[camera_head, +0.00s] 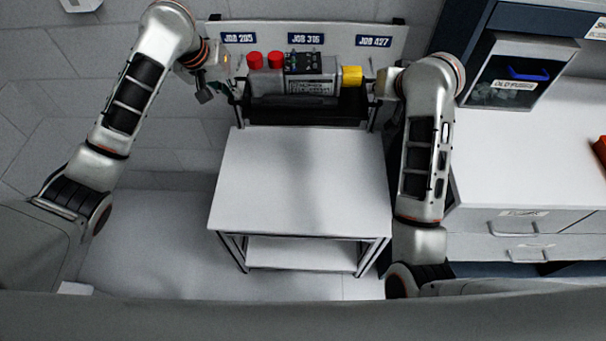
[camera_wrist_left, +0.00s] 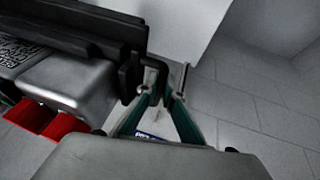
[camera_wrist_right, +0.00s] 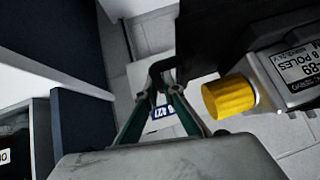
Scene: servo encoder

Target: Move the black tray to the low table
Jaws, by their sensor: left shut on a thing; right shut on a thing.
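The black tray (camera_head: 310,113) is at the far edge of the white low table (camera_head: 300,180); I cannot tell whether it touches the table. A grey motor unit (camera_head: 310,84) with red caps and a yellow end cap (camera_head: 351,76) sits in the tray. My left gripper (camera_head: 232,90) is shut on the tray's left handle, seen in the left wrist view (camera_wrist_left: 160,88). My right gripper (camera_head: 374,88) is shut on the right handle, seen in the right wrist view (camera_wrist_right: 165,85). The fingertips are small and partly hidden in the head view.
A pale board (camera_head: 340,38) with several blue job labels stands behind the tray. A white counter with drawers (camera_head: 520,170) and a dark-framed bin (camera_head: 512,75) stand at the right, close to my right arm. The low table's top is clear.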

